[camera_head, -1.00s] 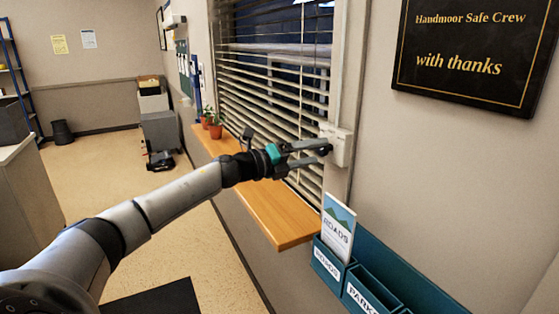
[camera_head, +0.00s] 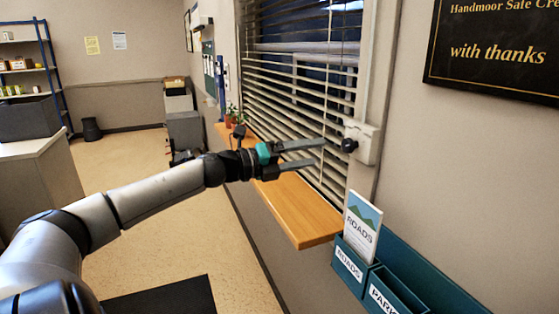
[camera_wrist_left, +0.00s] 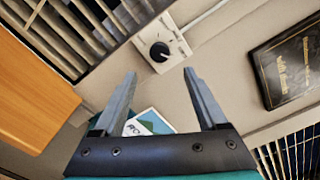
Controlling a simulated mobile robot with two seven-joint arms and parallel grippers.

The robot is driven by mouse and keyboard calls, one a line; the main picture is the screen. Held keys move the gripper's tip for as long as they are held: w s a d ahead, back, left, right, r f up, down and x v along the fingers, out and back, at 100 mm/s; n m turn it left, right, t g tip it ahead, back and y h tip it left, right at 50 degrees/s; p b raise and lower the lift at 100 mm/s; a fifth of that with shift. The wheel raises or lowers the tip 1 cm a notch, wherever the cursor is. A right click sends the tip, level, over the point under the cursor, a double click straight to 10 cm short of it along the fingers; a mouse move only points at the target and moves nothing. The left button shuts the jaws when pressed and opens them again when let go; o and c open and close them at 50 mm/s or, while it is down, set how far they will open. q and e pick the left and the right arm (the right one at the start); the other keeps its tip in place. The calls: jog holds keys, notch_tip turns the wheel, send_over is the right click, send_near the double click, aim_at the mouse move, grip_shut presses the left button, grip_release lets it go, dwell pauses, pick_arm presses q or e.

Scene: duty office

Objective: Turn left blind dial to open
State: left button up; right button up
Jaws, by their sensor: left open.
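The blind dial is a black knob (camera_head: 349,145) on a white wall box (camera_head: 366,140) at the right edge of the window. The knob (camera_wrist_left: 159,52) also shows in the left wrist view, ahead of the fingers, with its box (camera_wrist_left: 172,40) around it. The slatted blind (camera_head: 290,85) hangs to its left, with dark gaps between slats. My left gripper (camera_head: 322,154) is open and empty, its fingertips to the left of the knob and apart from it. It also shows in the left wrist view (camera_wrist_left: 158,82). My right gripper is out of view.
A wooden sill (camera_head: 300,210) runs below the blind, with potted plants (camera_head: 233,118) at its far end. A teal leaflet rack (camera_head: 400,285) with a Roads leaflet (camera_head: 360,228) is below the box. A black plaque (camera_head: 500,55) hangs to the right.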

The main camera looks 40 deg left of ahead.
pick_arm(q)
jog(key=p+v, duration=0.1)
jog(key=v, duration=0.5)
jog(key=shift+s, duration=0.35)
jog(key=shift+a, duration=0.1)
dwell(0.4)
